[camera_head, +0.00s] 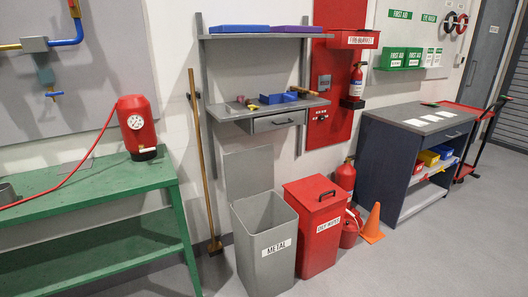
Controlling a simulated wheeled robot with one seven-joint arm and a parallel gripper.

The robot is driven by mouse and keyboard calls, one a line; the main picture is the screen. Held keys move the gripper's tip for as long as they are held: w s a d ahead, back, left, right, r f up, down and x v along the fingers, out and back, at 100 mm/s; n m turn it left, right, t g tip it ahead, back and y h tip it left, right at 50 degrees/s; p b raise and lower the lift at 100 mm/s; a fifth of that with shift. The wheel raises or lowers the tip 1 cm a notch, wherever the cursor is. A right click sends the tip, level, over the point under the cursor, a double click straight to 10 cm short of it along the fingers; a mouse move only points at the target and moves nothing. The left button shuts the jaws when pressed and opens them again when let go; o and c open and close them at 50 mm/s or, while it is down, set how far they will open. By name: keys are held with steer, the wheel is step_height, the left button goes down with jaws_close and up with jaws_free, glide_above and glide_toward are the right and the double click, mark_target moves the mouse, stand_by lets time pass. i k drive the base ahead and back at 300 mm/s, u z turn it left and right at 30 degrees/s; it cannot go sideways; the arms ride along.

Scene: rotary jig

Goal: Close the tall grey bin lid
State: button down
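The tall grey bin (270,262) stands on the floor at the middle of the head view, with a label reading METAL on its front. Its grey lid (248,173) stands upright at the bin's back edge, so the bin is open. I see the inner walls near the rim; the bottom is hidden. My gripper is not in this view.
A red lidded bin (318,228) stands close at the right, with an orange cone (373,224) beyond it. A green bench (85,185) is at the left. A broom (203,165) leans on the wall behind. A shelf drawer (275,121) hangs above. The floor at front right is clear.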

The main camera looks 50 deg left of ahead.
mark_target(250, 172)
steer(key=u, duration=0.2)
steer(key=i, duration=1.05)
steer(key=u, duration=0.8)
steer(key=i, duration=1.4)
steer(key=u, duration=0.95)
steer(key=i, duration=1.05)
steer(key=u, duration=0.3)
